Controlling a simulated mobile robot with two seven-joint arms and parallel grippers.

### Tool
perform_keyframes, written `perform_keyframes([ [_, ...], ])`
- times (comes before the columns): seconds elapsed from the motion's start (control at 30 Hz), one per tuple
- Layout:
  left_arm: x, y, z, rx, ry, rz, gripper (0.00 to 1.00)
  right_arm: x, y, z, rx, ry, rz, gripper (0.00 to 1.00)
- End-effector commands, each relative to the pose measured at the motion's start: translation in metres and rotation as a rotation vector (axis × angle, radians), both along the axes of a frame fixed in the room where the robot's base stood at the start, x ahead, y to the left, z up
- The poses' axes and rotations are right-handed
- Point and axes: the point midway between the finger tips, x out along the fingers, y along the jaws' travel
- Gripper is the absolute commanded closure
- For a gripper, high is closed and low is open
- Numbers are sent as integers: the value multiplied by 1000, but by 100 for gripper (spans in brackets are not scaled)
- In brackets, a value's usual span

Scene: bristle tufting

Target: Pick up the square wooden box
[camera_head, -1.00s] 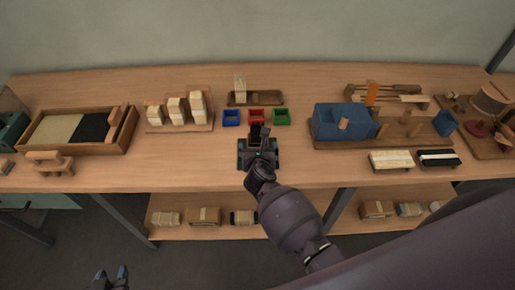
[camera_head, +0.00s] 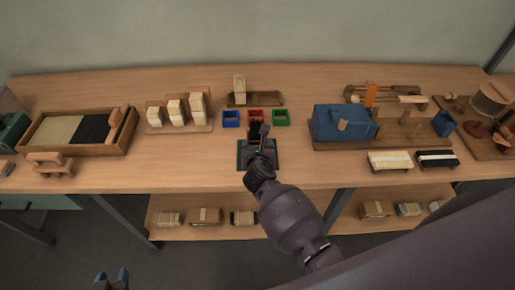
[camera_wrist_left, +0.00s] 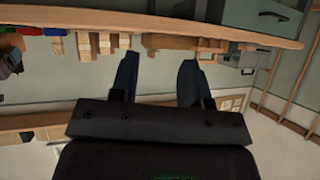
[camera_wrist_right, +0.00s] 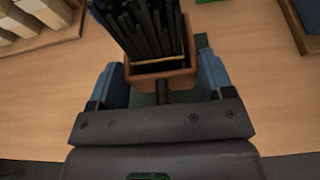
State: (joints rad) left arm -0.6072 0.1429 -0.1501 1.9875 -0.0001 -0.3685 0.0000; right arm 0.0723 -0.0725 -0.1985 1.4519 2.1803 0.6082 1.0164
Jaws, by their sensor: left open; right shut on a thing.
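The square wooden box (camera_wrist_right: 160,82) is reddish-brown and filled with upright black bristles (camera_wrist_right: 150,25), with a light band near its rim. In the right wrist view it sits between the two blue fingers of my right gripper (camera_wrist_right: 162,80), which is shut on it. In the head view my right gripper (camera_head: 260,136) is above a dark green square pad (camera_head: 245,160), with the black bristles (camera_head: 255,127) just past it. The box itself is mostly hidden there. My left gripper (camera_head: 112,278) is open and empty, low in front of the bench; its fingers show in the left wrist view (camera_wrist_left: 158,75).
Blue (camera_head: 231,118), red (camera_head: 256,115) and green (camera_head: 281,118) bins stand just behind the right gripper. A stepped block stand (camera_head: 180,128) is left; a blue machine on a board (camera_head: 345,122) is right. Bare tabletop lies on both sides of the pad.

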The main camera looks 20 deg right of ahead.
Motion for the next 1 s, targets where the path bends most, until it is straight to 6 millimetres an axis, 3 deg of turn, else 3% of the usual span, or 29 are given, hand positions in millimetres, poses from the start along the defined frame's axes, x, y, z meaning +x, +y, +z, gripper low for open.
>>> perform_keyframes([
  [0.2,0,0,16,0,-2,0,57,0,1,54,4,-6,1,53],
  [0.6,-4,1,20,0,12,2,57,0,0,148,2,-6,1,53],
  [0.8,-6,1,17,-1,19,4,57,1,0,174,0,-4,1,53],
  [1.0,-6,1,17,-1,20,4,57,0,0,184,1,-1,1,53],
])
